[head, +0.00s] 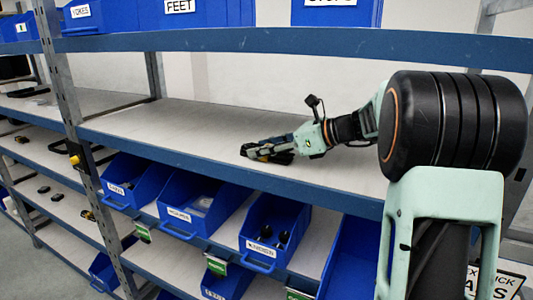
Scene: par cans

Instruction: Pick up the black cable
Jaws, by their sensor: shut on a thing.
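My gripper (258,152) is low over the grey middle shelf (210,115), reaching in from the right. It is shut on a small dark thing at its fingertips, which I take to be the black cable. The cable and the black fingers are hard to tell apart at this size. I cannot tell whether the cable touches the shelf or is just above it.
A blue shelf edge (240,172) runs in front of my gripper, and an upper blue beam (300,41) runs above. Blue bins (275,230) stand on the shelf below. A grey upright post (62,85) is at left. The middle shelf left of my gripper is clear.

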